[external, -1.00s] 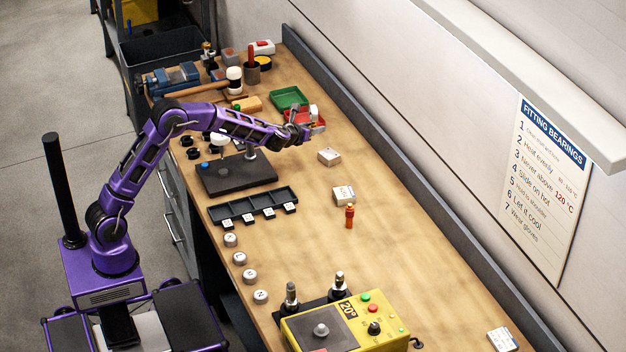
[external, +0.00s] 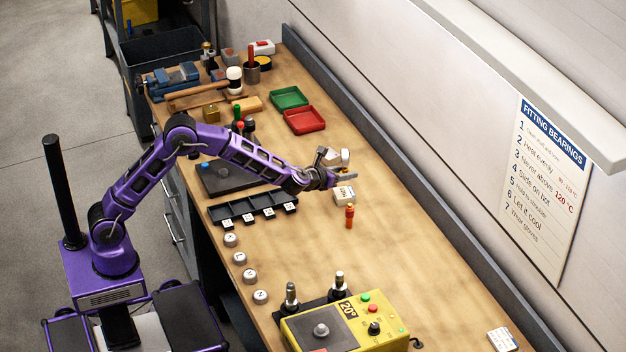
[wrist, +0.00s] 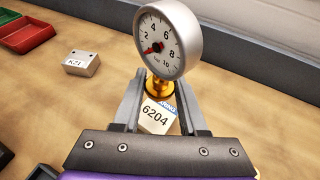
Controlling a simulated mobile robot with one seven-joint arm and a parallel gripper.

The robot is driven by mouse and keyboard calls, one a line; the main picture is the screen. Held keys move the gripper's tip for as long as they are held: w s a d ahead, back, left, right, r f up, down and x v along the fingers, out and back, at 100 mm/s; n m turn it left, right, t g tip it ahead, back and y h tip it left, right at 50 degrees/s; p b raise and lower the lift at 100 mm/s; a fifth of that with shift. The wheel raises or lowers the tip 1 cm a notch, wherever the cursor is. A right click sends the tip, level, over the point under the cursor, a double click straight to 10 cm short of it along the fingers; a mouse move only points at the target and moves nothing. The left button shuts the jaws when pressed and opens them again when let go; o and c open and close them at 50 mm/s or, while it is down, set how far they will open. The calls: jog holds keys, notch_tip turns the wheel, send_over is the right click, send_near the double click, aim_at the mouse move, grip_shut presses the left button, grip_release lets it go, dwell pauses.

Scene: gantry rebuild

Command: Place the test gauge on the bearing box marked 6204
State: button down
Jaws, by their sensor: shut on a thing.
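My gripper (external: 348,177) is shut on the test gauge (wrist: 167,42), a grey round gauge with a white dial, red needle and brass stem. The stem (wrist: 158,88) sits between the two fingers in the wrist view. The gauge appears upright. The white bearing box marked 6204 (wrist: 157,117) lies behind and below the stem in the wrist view. In the external view the same box (external: 344,195) stands just below my fingers, its upper part partly hidden. I cannot tell whether the stem touches the box.
An orange-red cylinder (external: 350,216) stands close to the marked box. Red (external: 304,121) and green (external: 289,97) trays lie farther back. The bench nearer the yellow heater (external: 346,322) has clear room.

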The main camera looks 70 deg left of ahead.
aim_at(344, 192)
jog(key=shift+f, duration=2)
jog(key=shift+f+b, duration=0.2)
jog(key=shift+b, duration=0.3)
jog(key=shift+c, duration=2.2)
grip_release()
jog(key=shift+r+p, duration=0.35)
jog(key=shift+p, duration=0.1)
jog(key=v, duration=1.2)
jog(key=shift+f+b, duration=0.15)
jog(key=shift+b, duration=0.15)
